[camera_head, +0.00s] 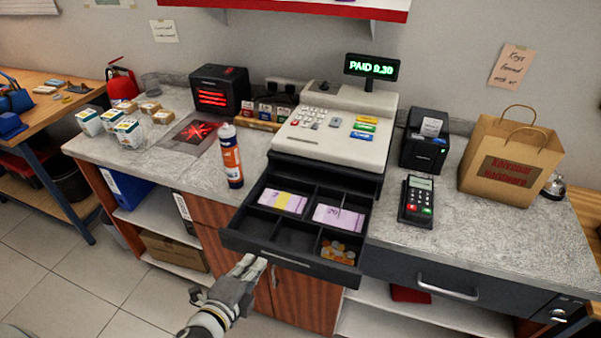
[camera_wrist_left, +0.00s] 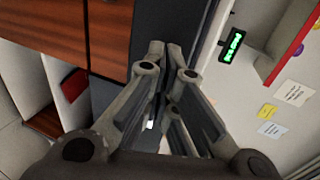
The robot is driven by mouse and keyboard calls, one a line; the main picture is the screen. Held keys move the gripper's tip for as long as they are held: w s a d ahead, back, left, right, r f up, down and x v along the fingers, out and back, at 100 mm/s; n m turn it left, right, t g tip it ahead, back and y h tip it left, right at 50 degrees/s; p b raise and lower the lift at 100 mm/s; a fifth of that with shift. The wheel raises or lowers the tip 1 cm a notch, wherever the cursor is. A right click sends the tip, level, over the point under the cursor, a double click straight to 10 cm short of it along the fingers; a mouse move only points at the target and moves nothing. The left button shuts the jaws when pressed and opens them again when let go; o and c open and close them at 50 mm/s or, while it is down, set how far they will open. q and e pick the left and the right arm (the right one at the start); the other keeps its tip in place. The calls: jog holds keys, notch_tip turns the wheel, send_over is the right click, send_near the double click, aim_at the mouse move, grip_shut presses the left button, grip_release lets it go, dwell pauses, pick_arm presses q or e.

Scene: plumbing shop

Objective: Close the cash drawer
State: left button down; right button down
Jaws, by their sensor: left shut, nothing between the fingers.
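The cash drawer (camera_head: 291,236) is pulled out from under the cream cash register (camera_head: 325,137) and juts past the counter's front edge. It holds banknotes (camera_head: 283,201) in the back compartments and coins (camera_head: 337,251) in the front right one. My left gripper (camera_head: 256,264) is shut and empty, just in front of the drawer front and left of its middle, at about its lower edge; I cannot tell whether it touches. In the left wrist view the shut fingers (camera_wrist_left: 168,50) point at a dark surface. My right gripper is not in view.
A sealant tube (camera_head: 231,157) stands on the counter (camera_head: 200,171) left of the drawer. A card terminal (camera_head: 416,200), a receipt printer (camera_head: 425,140) and a paper bag (camera_head: 512,160) stand to the right. Open floor (camera_head: 60,280) lies at the left.

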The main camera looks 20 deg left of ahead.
pick_arm(q)
send_near(299, 189)
jog(key=w+b, duration=0.2)
jog(key=w, duration=0.3)
jog(key=w+b, duration=0.2)
jog(key=w, duration=0.3)
jog(key=shift+r, duration=0.25)
jog(key=shift+w, duration=0.1)
jog(key=p+v, duration=0.1)
jog(key=v, duration=0.1)
jog(key=f+p+v, duration=0.1)
jog(key=p+v, duration=0.1)
jog(key=v, duration=0.1)
jog(key=shift+f, duration=0.1)
jog(key=shift+s, duration=0.7)
jog(key=shift+f, duration=0.15)
jog(key=shift+w, duration=0.1)
